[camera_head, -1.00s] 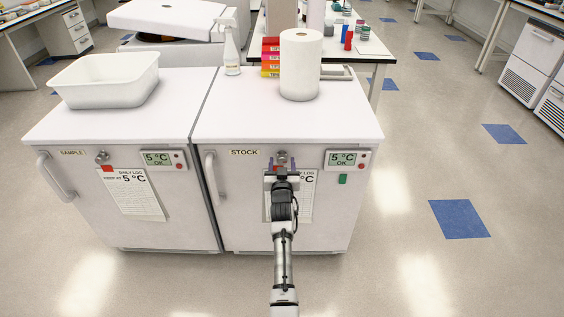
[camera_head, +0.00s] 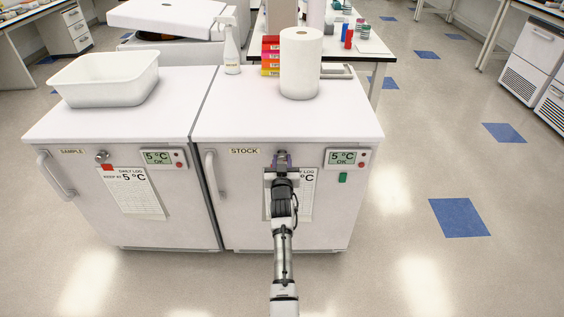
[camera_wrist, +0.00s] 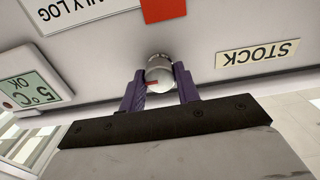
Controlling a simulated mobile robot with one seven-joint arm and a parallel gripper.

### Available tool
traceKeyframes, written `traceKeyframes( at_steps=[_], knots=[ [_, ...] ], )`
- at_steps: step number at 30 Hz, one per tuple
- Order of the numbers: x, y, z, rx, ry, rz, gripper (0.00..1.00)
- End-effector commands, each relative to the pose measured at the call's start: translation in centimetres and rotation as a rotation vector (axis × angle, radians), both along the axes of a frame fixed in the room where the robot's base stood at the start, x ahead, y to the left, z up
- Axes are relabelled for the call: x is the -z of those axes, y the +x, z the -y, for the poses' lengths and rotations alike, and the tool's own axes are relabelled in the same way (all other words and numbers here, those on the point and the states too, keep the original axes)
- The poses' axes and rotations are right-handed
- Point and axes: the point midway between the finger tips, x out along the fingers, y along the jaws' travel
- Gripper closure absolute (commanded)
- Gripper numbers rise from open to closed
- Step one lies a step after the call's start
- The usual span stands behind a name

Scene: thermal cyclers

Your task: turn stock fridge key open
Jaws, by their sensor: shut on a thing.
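The stock fridge (camera_head: 350,205) is the right one of two white under-counter fridges, with a STOCK label (camera_head: 244,151) that also shows upside down in the wrist view (camera_wrist: 257,54). My gripper (camera_head: 281,163) is at the top of its door, between the label and the 5 °C display (camera_head: 345,158). In the wrist view my two purple fingers (camera_wrist: 160,90) stand on either side of the round metal key lock (camera_wrist: 159,72), shut on it. A small red mark shows on the key's face. The gripper hides the lock in the head view.
The sample fridge (camera_head: 100,215) stands to the left, with its own lock (camera_head: 101,156) and a white tub (camera_head: 106,80) on top. A paper roll (camera_head: 300,62) stands on the stock fridge. A log sheet (camera_head: 306,195) hangs behind my gripper. The stock door handle (camera_head: 212,178) is at its left edge.

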Motion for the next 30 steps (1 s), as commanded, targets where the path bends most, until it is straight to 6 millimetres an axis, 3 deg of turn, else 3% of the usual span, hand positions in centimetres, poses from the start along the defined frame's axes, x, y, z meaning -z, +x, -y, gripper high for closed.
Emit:
traceKeyframes(
  at_steps=[8, 30],
  knots=[
    [0.11, -0.01, 0.06, 0.001, -0.129, -0.001, 0.91],
    [-0.07, 0.0, 0.01, 0.001, -0.816, -0.001, 0.91]
  ],
)
